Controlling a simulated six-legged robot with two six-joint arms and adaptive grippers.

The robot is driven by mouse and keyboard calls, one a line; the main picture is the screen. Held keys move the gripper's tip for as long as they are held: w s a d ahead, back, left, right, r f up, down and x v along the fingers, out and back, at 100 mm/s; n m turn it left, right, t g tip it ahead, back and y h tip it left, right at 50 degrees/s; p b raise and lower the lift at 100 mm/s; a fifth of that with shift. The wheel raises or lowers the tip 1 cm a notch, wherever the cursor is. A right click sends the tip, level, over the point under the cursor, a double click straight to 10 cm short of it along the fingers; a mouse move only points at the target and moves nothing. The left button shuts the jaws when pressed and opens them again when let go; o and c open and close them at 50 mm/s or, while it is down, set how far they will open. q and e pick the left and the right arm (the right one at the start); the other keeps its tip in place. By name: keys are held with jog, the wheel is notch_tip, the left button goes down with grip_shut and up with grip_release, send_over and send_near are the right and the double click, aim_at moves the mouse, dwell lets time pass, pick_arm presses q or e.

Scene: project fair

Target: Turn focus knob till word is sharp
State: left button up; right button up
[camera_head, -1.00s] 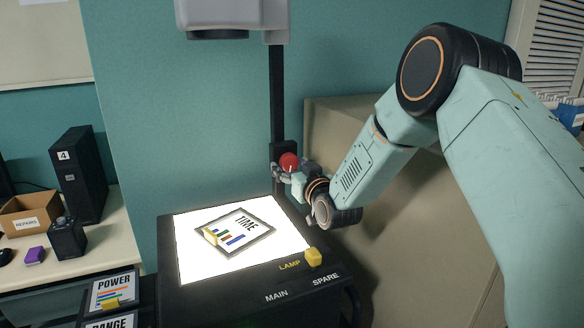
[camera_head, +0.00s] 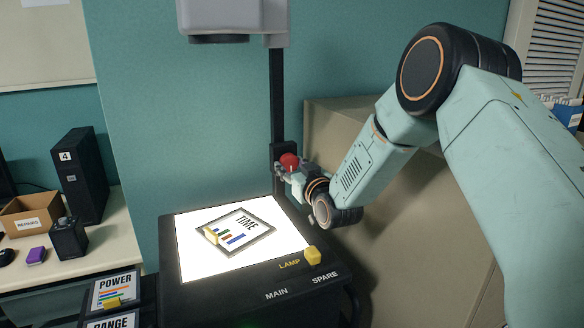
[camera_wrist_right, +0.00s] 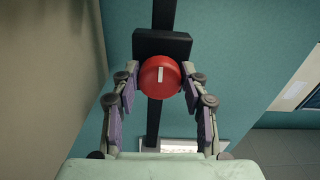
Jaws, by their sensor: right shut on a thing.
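The red focus knob (camera_head: 289,161) sits on the black post (camera_head: 277,95) of the overhead projector. My right gripper (camera_head: 287,167) is at the knob and shut on it. In the right wrist view the knob (camera_wrist_right: 160,77) lies between my two fingers (camera_wrist_right: 160,80), and its white mark stands near upright. A slide with the word TIME and coloured bars (camera_head: 240,233) lies on the lit projector stage (camera_head: 190,262). The projected word is not in view. My left gripper is not in view.
A yellow lamp switch (camera_head: 312,256) is on the stage's front edge. POWER and RANGE cards (camera_head: 114,291) lie at the lower left. A side table (camera_head: 110,253) holds a box and speaker. A beige cabinet (camera_head: 345,125) stands behind my right arm.

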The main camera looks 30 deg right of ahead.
jog(key=n, duration=0.4)
jog(key=shift+r+n, duration=0.2)
jog(key=shift+n, duration=0.2)
jog(key=o, duration=1.1)
jog(key=shift+s+r, duration=0.1)
jog(key=shift+s, duration=0.1)
jog(key=shift+o, duration=0.2)
jog(key=shift+w+f, duration=0.1)
jog(key=shift+f, duration=0.1)
jog(key=s, duration=1.2)
jog(key=shift+a, duration=0.35)
